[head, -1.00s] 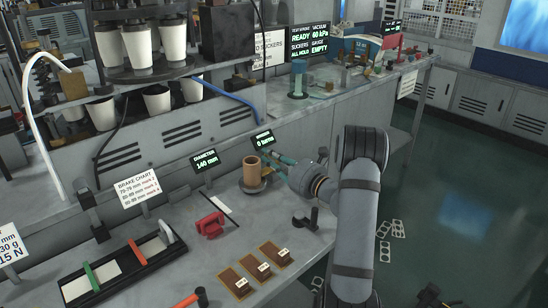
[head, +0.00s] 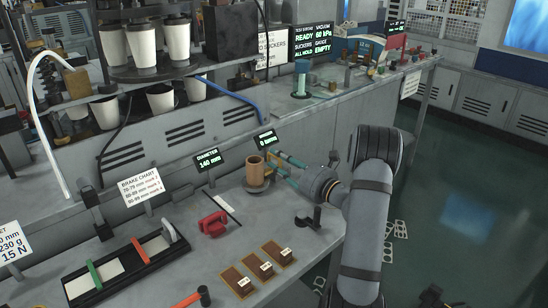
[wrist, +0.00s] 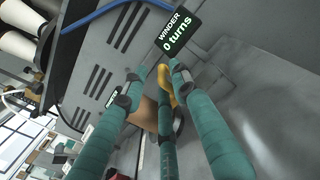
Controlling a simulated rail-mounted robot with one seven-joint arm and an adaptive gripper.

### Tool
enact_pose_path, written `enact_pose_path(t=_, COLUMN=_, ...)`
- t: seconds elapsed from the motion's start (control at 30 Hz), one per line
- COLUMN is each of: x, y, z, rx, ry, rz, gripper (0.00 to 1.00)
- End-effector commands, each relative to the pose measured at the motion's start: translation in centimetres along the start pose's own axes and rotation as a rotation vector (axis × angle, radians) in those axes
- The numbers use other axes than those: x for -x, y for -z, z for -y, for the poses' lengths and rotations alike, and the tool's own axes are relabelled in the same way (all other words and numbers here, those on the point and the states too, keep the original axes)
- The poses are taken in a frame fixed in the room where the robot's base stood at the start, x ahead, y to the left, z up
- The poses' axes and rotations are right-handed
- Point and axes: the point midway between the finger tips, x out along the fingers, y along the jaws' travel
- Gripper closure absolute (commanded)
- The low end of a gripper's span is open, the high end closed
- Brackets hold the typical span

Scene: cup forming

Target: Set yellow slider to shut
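A small yellow piece (wrist: 165,84), which may be the yellow slider, shows in the wrist view between and just beyond my fingertips. It is partly covered by a finger, and I cannot tell its setting. I cannot make it out in the head view. My gripper (head: 278,163) has teal fingers just right of a brown cylinder on a round grey base. In the wrist view my gripper (wrist: 154,80) has its fingertips apart, with no visible hold on the yellow piece. The brown cylinder (head: 257,172) stands upright; part of it shows behind the fingers in the wrist view (wrist: 144,112).
A winder display (head: 265,139) reading 0 turns stands close behind the fingers. A diameter display (head: 208,160) is to its left. A red-handled clamp (head: 213,223), a black crank (head: 309,217) and a tray with a green slider (head: 95,274) sit on the bench.

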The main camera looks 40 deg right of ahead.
Motion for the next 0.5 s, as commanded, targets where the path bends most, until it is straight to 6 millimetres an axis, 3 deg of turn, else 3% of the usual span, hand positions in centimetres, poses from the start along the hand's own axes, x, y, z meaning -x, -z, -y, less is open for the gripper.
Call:
enact_pose_path(t=0.3, x=6.8, y=0.0, z=0.1, rx=-0.001, ry=0.004, rz=0.001, gripper=0.72)
enact_pose_path(t=0.5, x=8.9, y=0.0, z=0.0, rx=0.0, ry=0.001, rz=0.0, gripper=0.72)
